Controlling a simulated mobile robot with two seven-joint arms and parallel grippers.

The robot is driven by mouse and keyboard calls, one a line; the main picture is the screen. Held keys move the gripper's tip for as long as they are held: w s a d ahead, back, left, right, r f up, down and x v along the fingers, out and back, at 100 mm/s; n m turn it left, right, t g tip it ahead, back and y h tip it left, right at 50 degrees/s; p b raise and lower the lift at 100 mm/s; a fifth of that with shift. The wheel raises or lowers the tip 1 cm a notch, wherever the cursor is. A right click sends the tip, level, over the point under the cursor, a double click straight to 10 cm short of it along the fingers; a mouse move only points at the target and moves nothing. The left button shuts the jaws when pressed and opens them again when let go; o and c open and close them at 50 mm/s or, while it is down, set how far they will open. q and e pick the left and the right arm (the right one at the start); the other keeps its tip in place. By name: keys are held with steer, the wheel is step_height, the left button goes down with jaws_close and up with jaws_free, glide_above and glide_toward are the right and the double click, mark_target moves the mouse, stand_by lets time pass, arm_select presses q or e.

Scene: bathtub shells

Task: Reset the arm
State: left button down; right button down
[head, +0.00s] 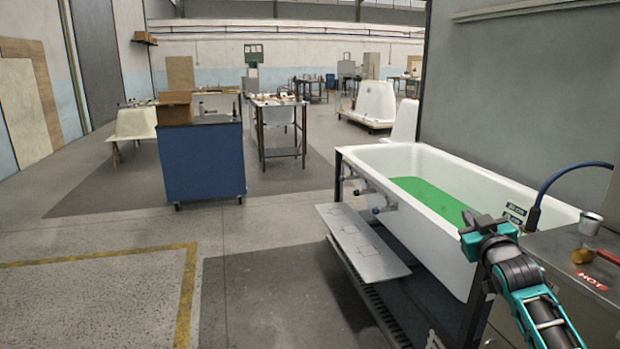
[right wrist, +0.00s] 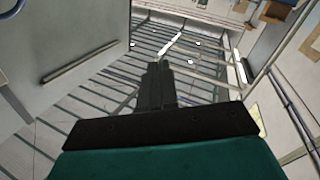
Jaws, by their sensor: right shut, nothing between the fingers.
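My right gripper (head: 477,222) shows in the head view at the lower right, in front of the tub's near right end. It is teal and black, and its arm comes in from the bottom right. In the right wrist view its dark fingers (right wrist: 157,88) are together, with nothing between them. My left gripper is in neither view.
A white bathtub (head: 440,225) with green liquid (head: 432,198) stands on a dark frame at the right. A metal counter (head: 560,262) marked HOT is close to my right arm. A blue cabinet (head: 203,160) stands farther back. The floor at left is clear.

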steer(key=s+a+f+g+y, duration=0.1)
steer(key=s+a+f+g, duration=0.1)
steer(key=s+a+f, duration=0.5)
steer(key=s+a+f+g+y, duration=0.1)
steer(key=s+a+f+g, duration=0.1)
steer(key=s+f, duration=0.9)
steer(key=s+a+f+g, duration=0.1)
steer(key=s+a+f, duration=0.3)
steer(key=s, duration=0.6)
steer(key=s+a+f+g+y, duration=0.1)
steer(key=s+a+f, duration=0.3)
steer(key=s+f, duration=0.4)
steer(key=shift+s+g+y, duration=0.3)
steer(key=shift+s+g, duration=0.4)
steer(key=shift+s, duration=0.15)
steer(key=shift+f, duration=0.1)
